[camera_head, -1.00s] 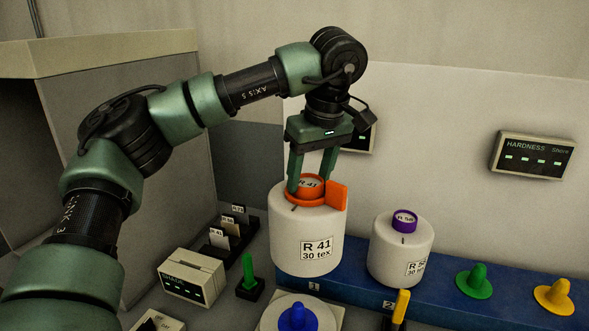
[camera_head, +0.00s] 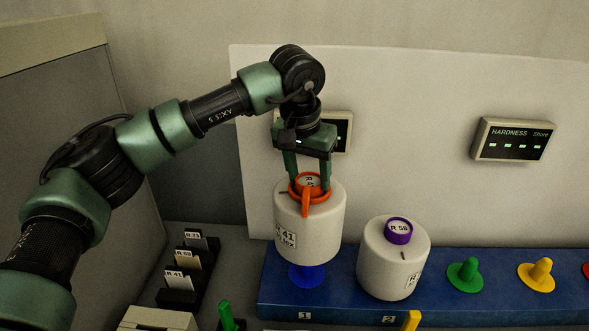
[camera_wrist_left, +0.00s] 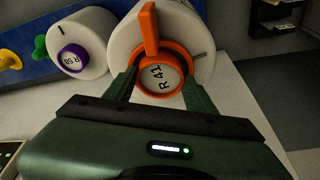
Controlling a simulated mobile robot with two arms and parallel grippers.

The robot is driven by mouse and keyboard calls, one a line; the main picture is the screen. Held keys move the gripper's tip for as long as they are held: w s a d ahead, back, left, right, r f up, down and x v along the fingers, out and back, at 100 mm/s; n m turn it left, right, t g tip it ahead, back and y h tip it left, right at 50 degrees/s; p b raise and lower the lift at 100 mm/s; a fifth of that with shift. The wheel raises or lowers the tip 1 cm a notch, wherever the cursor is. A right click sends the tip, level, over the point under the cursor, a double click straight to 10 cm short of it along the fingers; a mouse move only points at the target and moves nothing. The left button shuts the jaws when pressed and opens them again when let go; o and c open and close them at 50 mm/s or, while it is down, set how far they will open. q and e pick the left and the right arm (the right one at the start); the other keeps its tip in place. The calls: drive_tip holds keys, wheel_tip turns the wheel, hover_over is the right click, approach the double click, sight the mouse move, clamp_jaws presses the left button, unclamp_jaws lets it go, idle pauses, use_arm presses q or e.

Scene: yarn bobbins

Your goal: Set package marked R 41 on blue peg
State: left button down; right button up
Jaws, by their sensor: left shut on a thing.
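The package marked R 41, a white bobbin (camera_head: 318,228) with an orange ring (camera_head: 306,197) on top, hangs upright over slot 1. It also shows in the wrist view (camera_wrist_left: 205,38), with R 41 on its top. My left gripper (camera_head: 309,187) is shut on it at the orange ring, from above. A blue peg (camera_head: 307,277) stands on the blue rail directly below the bobbin. The bobbin hides the peg's top, so I cannot tell whether the peg enters it. My right gripper is not in view.
A white R 58 bobbin (camera_head: 382,262) with a purple ring sits close by on the right, at slot 2 of the blue rail (camera_head: 345,292). A green peg (camera_head: 465,274) and a yellow peg (camera_head: 536,275) stand bare farther right. Label cards (camera_head: 187,263) stand at left.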

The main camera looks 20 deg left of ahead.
use_arm(q)
drive_tip(key=shift+d+r, duration=0.15)
drive_tip(key=shift+r, duration=0.15)
drive_tip(key=shift+f+b, duration=1)
drive_tip(key=shift+f, duration=0.7)
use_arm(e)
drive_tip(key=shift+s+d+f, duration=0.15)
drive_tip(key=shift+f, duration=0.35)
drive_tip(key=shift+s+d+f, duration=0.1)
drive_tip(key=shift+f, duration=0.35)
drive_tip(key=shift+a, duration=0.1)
